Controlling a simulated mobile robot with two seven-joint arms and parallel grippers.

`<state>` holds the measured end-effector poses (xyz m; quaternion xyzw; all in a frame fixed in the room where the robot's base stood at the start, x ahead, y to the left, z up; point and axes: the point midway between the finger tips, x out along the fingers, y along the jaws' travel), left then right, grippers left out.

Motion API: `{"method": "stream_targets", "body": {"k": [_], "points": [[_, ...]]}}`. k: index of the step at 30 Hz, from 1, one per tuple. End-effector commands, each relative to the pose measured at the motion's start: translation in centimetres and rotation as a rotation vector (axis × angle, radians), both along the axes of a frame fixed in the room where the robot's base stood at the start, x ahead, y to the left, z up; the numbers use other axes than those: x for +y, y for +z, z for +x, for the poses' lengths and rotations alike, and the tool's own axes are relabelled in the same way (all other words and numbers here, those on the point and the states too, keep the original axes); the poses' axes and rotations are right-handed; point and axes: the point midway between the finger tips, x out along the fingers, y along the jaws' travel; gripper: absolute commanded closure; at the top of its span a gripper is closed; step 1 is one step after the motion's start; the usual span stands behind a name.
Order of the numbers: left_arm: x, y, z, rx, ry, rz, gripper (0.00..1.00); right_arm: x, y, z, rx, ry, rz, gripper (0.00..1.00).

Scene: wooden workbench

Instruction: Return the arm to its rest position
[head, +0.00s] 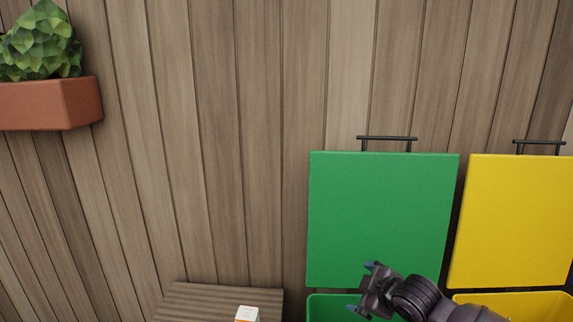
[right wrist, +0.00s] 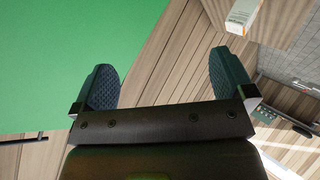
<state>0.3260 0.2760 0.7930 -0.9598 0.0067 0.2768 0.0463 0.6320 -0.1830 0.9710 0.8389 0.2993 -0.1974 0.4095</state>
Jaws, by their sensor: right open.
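My right gripper (head: 364,287) is in front of the lower part of the green bin's raised lid (head: 380,210) in the head view, above the green bin's opening. In the right wrist view its two dark fingers (right wrist: 166,86) are spread wide apart with nothing between them. The green lid (right wrist: 60,60) fills the left of that view. My right arm comes in from the lower right of the head view. My left gripper does not show.
A yellow bin with its lid (head: 515,220) raised stands right of the green one. A small white and orange carton (head: 247,314) sits on the wooden bench (head: 200,300) at the bottom. A terracotta planter (head: 50,103) with a green plant hangs at upper left.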

Motion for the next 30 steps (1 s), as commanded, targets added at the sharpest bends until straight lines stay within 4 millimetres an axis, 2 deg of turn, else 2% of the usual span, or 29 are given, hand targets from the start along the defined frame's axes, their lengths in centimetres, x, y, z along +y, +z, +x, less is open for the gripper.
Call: {"method": "stream_targets", "body": {"k": [5, 12, 20, 24, 30], "points": [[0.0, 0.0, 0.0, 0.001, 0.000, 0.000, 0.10, 0.7, -1.1, -3.0, -0.084, -0.130, 0.279, 0.00], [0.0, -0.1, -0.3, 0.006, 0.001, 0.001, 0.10, -1.3, -3.5, -8.2, -0.147, -0.301, 0.521, 0.00], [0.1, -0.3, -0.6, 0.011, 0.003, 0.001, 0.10, -5.1, -8.1, -15.5, -0.150, -0.496, 0.597, 0.00], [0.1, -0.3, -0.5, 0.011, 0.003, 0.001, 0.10, -7.3, -11.5, -20.4, -0.097, -0.617, 0.589, 0.00], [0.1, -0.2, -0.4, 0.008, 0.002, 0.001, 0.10, -9.0, -15.9, -27.2, 0.007, -0.759, 0.583, 0.00]]}}
